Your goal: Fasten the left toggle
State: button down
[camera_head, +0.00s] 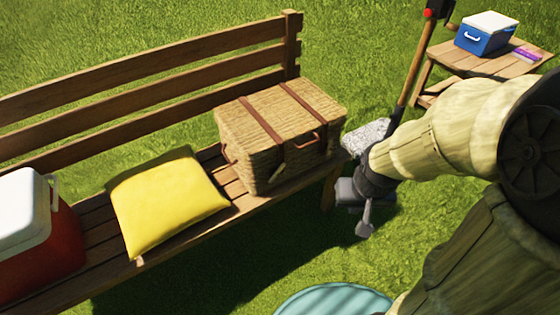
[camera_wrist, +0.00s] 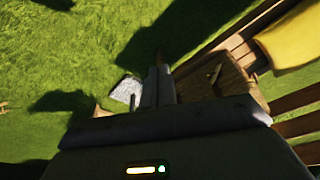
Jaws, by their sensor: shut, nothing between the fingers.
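A wicker picnic basket (camera_head: 255,125) with two brown leather straps stands on the bench. A brown carry handle (camera_head: 308,143) is on its front face. The left strap (camera_head: 262,122) runs over the lid, and its dark end (camera_head: 281,168) hangs on the front; whether that toggle is fastened is too small to tell. My gripper (camera_head: 365,232) is shut and empty, in front and to the right of the basket, apart from it. In the wrist view, the shut fingers (camera_wrist: 159,72) point beside the basket (camera_wrist: 232,83), which is partly hidden behind the gripper body.
A yellow cushion (camera_head: 165,203) and a red cooler (camera_head: 50,255) lie left of the basket on the bench (camera_head: 105,262). A grey stone (camera_head: 368,135) is behind my gripper. A small table (camera_head: 490,66) with a blue cooler (camera_head: 485,34) stands far right.

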jog(key=shift+w, duration=0.35)
jog(key=w+a+f+n+t+y+b, duration=0.1)
jog(key=w+a+f+n+t+b, duration=0.4)
jog(key=w+f, duration=0.55)
jog(key=w+a+f+n+t+y+b, duration=0.5)
jog(key=a+f+n+t+b, duration=0.2)
jog(key=a+n, duration=0.2)
jog(key=shift+w+a+f+y, duration=0.2)
jog(key=shift+a+f+y, duration=0.1)
jog(key=shift+a, duration=0.8)
jog(key=shift+w+b, duration=0.1)
jog(key=shift+b, duration=0.25)
